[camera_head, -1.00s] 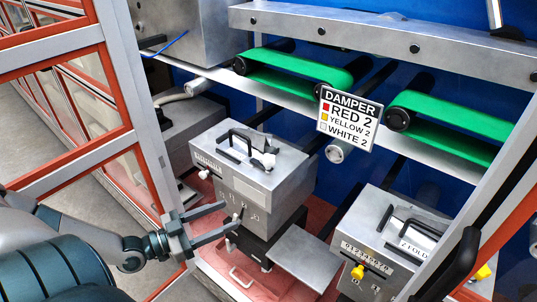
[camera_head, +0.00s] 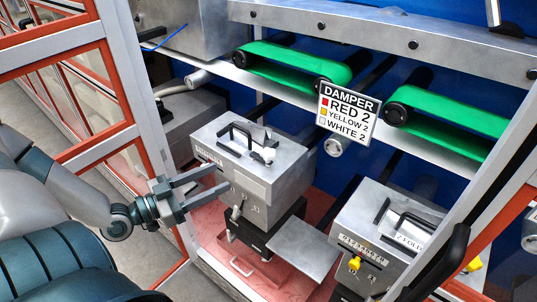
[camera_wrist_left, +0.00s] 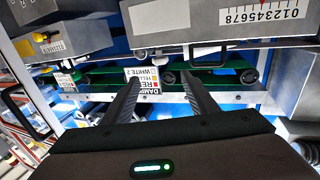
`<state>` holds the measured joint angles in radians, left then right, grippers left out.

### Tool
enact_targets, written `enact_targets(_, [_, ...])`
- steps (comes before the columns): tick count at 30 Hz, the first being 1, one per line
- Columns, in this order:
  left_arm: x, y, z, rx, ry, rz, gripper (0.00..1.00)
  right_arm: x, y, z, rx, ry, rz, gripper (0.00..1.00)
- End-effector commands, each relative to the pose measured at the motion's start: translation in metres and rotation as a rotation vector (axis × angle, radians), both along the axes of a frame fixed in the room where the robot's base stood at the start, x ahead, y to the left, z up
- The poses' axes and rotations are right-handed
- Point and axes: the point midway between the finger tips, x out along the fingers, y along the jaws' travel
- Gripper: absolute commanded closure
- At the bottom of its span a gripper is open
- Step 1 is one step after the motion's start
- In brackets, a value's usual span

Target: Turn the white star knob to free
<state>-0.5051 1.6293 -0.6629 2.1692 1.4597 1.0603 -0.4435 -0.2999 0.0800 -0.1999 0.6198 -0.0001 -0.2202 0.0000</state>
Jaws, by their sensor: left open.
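The grey box (camera_head: 262,178) on the left has a scale and stamped digits on its front and a black handle on top. I cannot make out the white star knob now; my left gripper (camera_head: 220,179) covers the front-left part of that box where a small white knob showed earlier. The gripper is open and empty, its two fingers pointing right at the box front; contact cannot be told. In the left wrist view the open fingers (camera_wrist_left: 161,88) have nothing between them that they hold, and the box scale (camera_wrist_left: 262,13) is upper right. My right gripper is not in view.
A second grey box (camera_head: 378,235) with a yellow knob (camera_head: 354,263) stands at right. The damper sign (camera_head: 347,115) lists red 2, yellow 2, white 2. Green belts (camera_head: 290,68) run behind. A grey frame post (camera_head: 135,95) stands close to my left arm.

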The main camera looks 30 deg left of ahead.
Motion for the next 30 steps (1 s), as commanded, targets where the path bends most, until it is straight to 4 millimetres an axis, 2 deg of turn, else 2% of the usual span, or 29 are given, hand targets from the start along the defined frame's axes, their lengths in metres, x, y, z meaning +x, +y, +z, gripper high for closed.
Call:
enact_targets(8, [0.019, -0.008, 0.0, -0.003, -0.003, 0.001, 0.47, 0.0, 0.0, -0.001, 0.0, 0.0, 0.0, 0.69])
enact_targets(30, [0.107, -0.044, 0.002, -0.005, -0.003, 0.001, 0.47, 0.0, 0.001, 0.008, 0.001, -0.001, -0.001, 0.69])
